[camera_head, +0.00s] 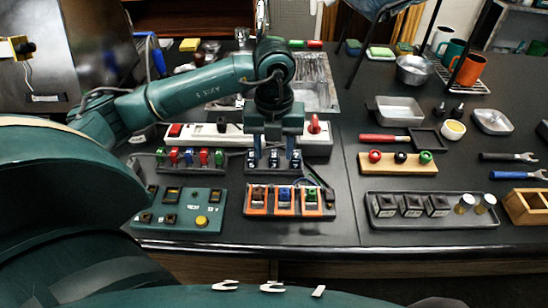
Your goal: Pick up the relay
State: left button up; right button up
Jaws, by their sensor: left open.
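My left gripper (273,158) points straight down with its fingers apart, over a dark rack (274,167) holding several small blue-and-grey parts. It hides part of this rack, and I cannot tell whether the fingertips touch it. Nothing shows clearly held in the jaws. I cannot tell for sure which thing is the relay. Several black block-shaped parts (411,206) stand in a dark tray (380,222) at the right. An orange-framed block (257,212) with blue and brown parts lies just in front of the gripper. My right gripper is not in view.
A teal panel (173,222) with a yellow button is front left. A white strip (196,140) with red switches lies behind the racks. A wooden board with colored knobs (397,168) and a metal tray (393,111) are right. The front table edge is clear.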

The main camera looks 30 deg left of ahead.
aim_at(274, 160)
pick_arm(q)
jog(key=shift+f, duration=1.2)
grip_shut()
